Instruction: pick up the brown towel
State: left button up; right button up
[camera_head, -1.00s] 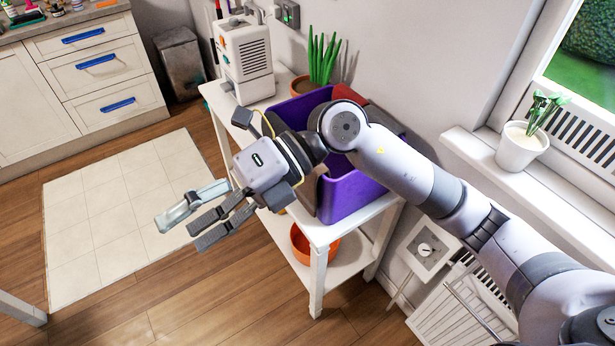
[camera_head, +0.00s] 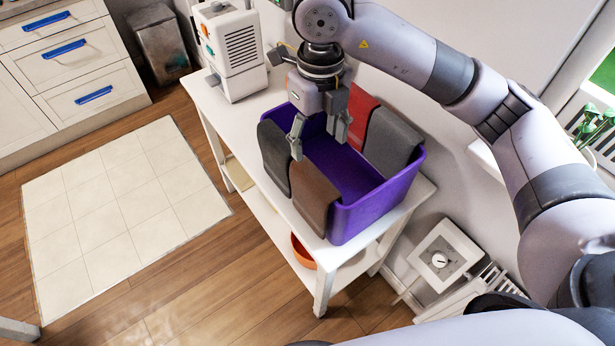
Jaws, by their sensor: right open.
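The brown towel (camera_head: 314,197) hangs folded over the near side of a purple bin (camera_head: 378,208), toward its front corner. A dark grey towel (camera_head: 275,157) hangs beside it on the same side. My right gripper (camera_head: 320,142) points down over the bin, with its fingers spread and nothing between them. Its left finger is close to the dark grey towel in the picture; I cannot tell if they touch. The brown towel lies below and slightly left of the fingers in the picture. My left gripper is not in view.
A red towel (camera_head: 361,112) and a grey towel (camera_head: 393,143) hang on the bin's far side. The bin stands on a white shelf table (camera_head: 227,120) with a white appliance (camera_head: 230,52). An orange bowl (camera_head: 303,254) sits on the lower shelf. The floor to the left is clear.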

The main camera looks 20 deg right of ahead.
aim_at(318, 176)
jog(key=shift+f, duration=0.4)
jog(key=f, duration=0.3)
jog(key=s+f+p, duration=0.1)
jog(key=f, duration=0.2)
jog(key=shift+s+f, duration=0.1)
notch_tip(318, 176, down, 3)
jog(key=shift+f+p, duration=0.1)
jog(key=shift+p, duration=0.4)
jog(key=shift+f, duration=0.9)
notch_tip(318, 176, down, 4)
jog(key=shift+a+r+p, duration=0.15)
jog(key=shift+r+p, duration=0.05)
jog(key=shift+p, duration=0.9)
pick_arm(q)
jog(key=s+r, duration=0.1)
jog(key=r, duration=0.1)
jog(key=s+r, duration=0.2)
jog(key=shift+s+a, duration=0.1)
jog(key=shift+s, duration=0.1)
pick_arm(e)
jog(key=shift+f, duration=0.65)
jog(key=shift+c, duration=0.4)
